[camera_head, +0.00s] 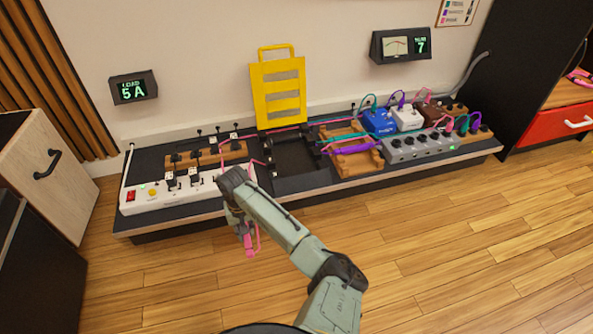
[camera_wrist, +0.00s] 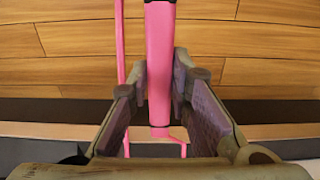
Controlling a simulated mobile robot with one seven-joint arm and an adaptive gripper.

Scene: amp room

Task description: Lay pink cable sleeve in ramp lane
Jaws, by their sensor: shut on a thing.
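The pink cable sleeve (camera_wrist: 160,50) is between the fingers of my gripper (camera_wrist: 161,75) in the wrist view, and the fingers are shut on it. A thinner pink cable runs beside it on the left. In the head view, my gripper (camera_head: 241,228) hangs in front of the platform, over the floor, and the pink sleeve (camera_head: 250,247) shows at its tip. The wooden cable ramp (camera_head: 362,167) sits on the platform to the right of my gripper. A purple sleeve (camera_head: 355,148) lies across it, with teal and pink cables at its back part.
A black tray (camera_head: 287,168) sits left of the ramp, before a yellow slotted board (camera_head: 278,90). A white power strip (camera_head: 150,200) is at the left. Pedals (camera_head: 379,122) and a grey switch unit (camera_head: 420,146) stand at the right. The wooden floor in front is clear.

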